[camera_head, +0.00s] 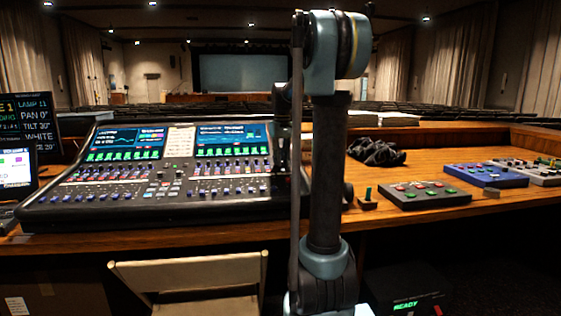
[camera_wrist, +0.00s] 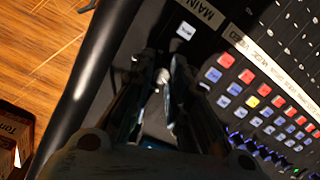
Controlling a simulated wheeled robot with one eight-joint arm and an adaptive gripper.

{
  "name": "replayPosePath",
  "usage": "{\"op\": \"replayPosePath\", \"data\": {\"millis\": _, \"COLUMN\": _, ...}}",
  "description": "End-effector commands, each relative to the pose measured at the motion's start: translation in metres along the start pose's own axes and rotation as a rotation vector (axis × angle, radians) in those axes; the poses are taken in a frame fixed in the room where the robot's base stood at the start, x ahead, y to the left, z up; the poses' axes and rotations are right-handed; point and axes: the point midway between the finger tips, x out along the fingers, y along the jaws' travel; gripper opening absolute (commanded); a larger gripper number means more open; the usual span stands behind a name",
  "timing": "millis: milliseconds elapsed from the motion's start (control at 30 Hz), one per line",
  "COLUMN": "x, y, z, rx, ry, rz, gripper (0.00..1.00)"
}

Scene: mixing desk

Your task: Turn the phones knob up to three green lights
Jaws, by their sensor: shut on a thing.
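The mixing desk (camera_head: 150,190) stands on the wooden counter, with its lit screens and rows of faders left of my arm. In the wrist view, my gripper (camera_wrist: 160,72) is over the desk's dark panel near its edge. Its two dark fingers are closed around a small knob with a pale top (camera_wrist: 163,76), which looks like the phones knob. Its lettering and pointer cannot be read. No green lights show beside it; the fingers cover much of that area. In the head view my arm hides the knob.
Rows of coloured buttons (camera_wrist: 252,102) lie right of the fingers in the wrist view. In the head view, a grey button box (camera_head: 425,196), a blue box (camera_head: 485,176) and a black cloth heap (camera_head: 376,152) are on the counter right of my arm. A chair (camera_head: 190,272) stands in front.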

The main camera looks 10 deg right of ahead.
Motion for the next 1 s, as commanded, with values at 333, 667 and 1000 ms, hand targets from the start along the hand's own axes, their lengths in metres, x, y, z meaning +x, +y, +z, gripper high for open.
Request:
{"op": "replayPosePath", "data": {"millis": 333, "x": -0.0005, "y": 0.0017, "z": -0.0001, "rx": 0.318, "ry": 0.016, "rz": -0.023, "gripper": 0.0}}
{"op": "replayPosePath", "data": {"millis": 667, "x": -0.0005, "y": 0.002, "z": 0.0005, "rx": 0.541, "ry": 0.024, "rz": -0.041, "gripper": 0.0}}
{"op": "replayPosePath", "data": {"millis": 1000, "x": -0.0005, "y": 0.0021, "z": 0.0005, "rx": 0.638, "ry": 0.029, "rz": -0.048, "gripper": 0.0}}
